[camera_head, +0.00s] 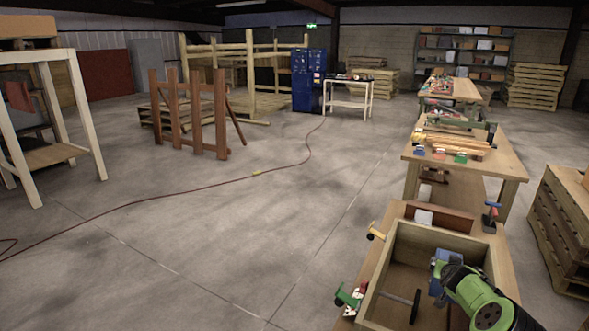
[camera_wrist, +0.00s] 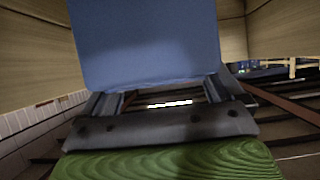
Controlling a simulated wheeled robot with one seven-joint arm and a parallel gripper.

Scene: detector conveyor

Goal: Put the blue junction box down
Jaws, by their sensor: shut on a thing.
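The blue junction box (camera_wrist: 145,45) fills the top middle of the wrist view, between the two jaws of my gripper (camera_wrist: 160,92). In the head view my gripper (camera_head: 447,268) is shut on the blue box (camera_head: 437,264), at the right side of an open wooden crate (camera_head: 395,243). Wooden panels stand on both sides of the box in the wrist view. My green and black wrist hides part of the box and the crate's right part. I cannot tell whether the box touches the crate floor.
A grey rod with a dark disc (camera_head: 414,306) is in the crate. A white block (camera_head: 424,217), a brown board (camera_head: 455,220) and a blue-handled tool (camera_head: 490,216) sit behind it. Small tools (camera_head: 350,298) lie left of it. A second workbench (camera_head: 500,168) stands beyond; the left floor is open.

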